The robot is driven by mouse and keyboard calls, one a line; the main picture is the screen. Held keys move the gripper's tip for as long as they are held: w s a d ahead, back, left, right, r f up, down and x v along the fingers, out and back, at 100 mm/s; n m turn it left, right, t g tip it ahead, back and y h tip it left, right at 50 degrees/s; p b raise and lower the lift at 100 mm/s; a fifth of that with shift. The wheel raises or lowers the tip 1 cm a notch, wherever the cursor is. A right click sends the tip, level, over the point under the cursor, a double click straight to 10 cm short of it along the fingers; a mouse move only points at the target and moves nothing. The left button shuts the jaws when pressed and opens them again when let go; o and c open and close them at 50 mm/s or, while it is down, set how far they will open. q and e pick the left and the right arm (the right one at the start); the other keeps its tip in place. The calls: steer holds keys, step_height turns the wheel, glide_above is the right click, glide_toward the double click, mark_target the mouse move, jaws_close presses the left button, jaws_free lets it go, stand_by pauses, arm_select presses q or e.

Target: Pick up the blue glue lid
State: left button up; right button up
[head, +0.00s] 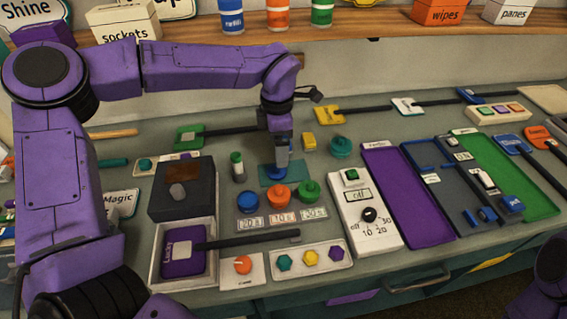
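My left gripper (281,160) points straight down over a small teal mat (296,176) near the middle of the bench. A small blue piece (273,171), which looks like the blue glue lid, is right at the fingertips. The gripper partly hides it, and I cannot tell whether the fingers are closed on it or only beside it. A small green-and-white tube (237,168) stands upright to the left of the mat. Of my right arm only a purple part shows at the lower right edge; its gripper is out of view.
Blue (248,202), orange (278,196) and green (309,192) knobbed weights stand just in front of the mat. A dark box (183,205) is to the left. A white dial panel (366,222) and a purple tray (409,215) are to the right.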

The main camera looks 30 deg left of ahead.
mark_target(274, 175)
arm_select(q)
steer(key=s, duration=0.1)
steer(key=s+f, duration=0.1)
steer(key=shift+s+a, duration=0.1)
steer(key=shift+s, duration=0.2)
steer(key=shift+s+f+p, duration=0.1)
steer(key=shift+f+p, duration=0.45)
steer(key=shift+f, duration=0.2)
steer(key=f, duration=0.1)
steer(key=w+f, duration=0.1)
steer(key=f, duration=0.1)
steer(key=w+f, duration=0.1)
steer(key=shift+w+f, duration=0.15)
steer(key=shift+s+r, duration=0.3)
steer(key=shift+s, duration=0.15)
steer(key=c, duration=1.1)
arm_select(e)
steer(key=shift+s+r, duration=0.8)
steer(key=shift+s, duration=0.05)
